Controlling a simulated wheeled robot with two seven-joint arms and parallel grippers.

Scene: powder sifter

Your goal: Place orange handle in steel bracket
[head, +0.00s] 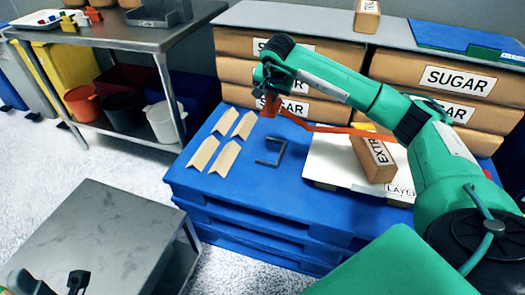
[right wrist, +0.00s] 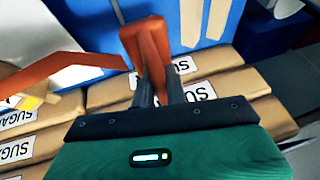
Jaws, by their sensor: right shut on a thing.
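The orange handle (head: 330,129) is a long bar with a bulky end. My right gripper (head: 270,103) is shut on its bulky end and holds it above the blue pallet. In the right wrist view the handle (right wrist: 147,45) sits between the dark fingertips (right wrist: 157,88), and its bar runs off to the left. The steel bracket (head: 279,151) is a dark, angular U shape on the blue pallet, apart from and below the right gripper. Dark parts, seemingly of my left gripper (head: 77,282), show at the bottom left edge; their opening is unclear.
Tan chevron pieces (head: 226,158) lie left of the bracket on the blue pallet (head: 235,205). A white layer board (head: 330,165) with an EXTRA box (head: 374,157) lies right. Sugar boxes (head: 236,97) are stacked behind. A grey table (head: 100,235) stands front left.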

